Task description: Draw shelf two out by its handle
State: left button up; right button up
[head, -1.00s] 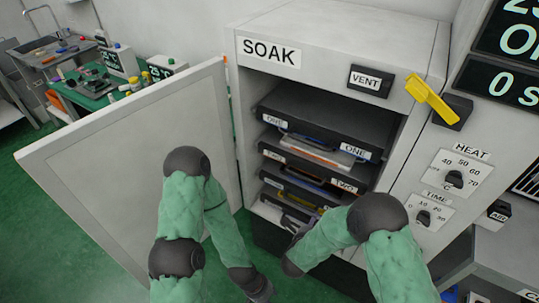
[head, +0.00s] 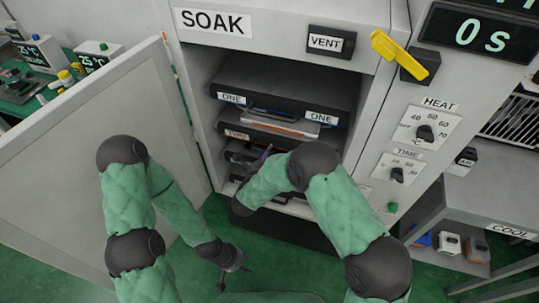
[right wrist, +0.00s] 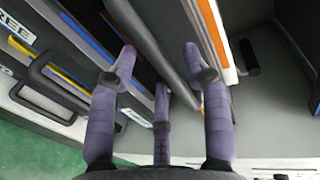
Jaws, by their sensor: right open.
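Shelf two (head: 262,138) is a dark tray marked TWO, set in the open SOAK cabinet below shelf one (head: 285,88). Its right part is hidden behind my right arm. My right gripper (head: 266,158) is in front of the shelf stack, at about shelf two's height. In the right wrist view its purple fingers (right wrist: 160,62) are open and spread to either side of a long grey bar (right wrist: 172,50). I cannot tell whether this bar is shelf two's handle or whether the fingers touch it. My left gripper (head: 235,276) hangs low over the green floor, fingers apart and empty.
The cabinet door (head: 90,150) stands wide open at the left. A yellow lever (head: 404,53) and the HEAT and TIME dials are on the right. Another shelf's handle (right wrist: 62,92) shows in the right wrist view. A COOL rack (head: 490,220) stands at the right.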

pick_arm(q)
jog(key=shift+f, duration=0.15)
pick_arm(e)
jog(key=shift+x, duration=0.85)
jog(key=shift+c, duration=0.3)
grip_shut()
pick_arm(q)
jog(key=shift+f, duration=0.1)
pick_arm(e)
jog(key=shift+s, duration=0.15)
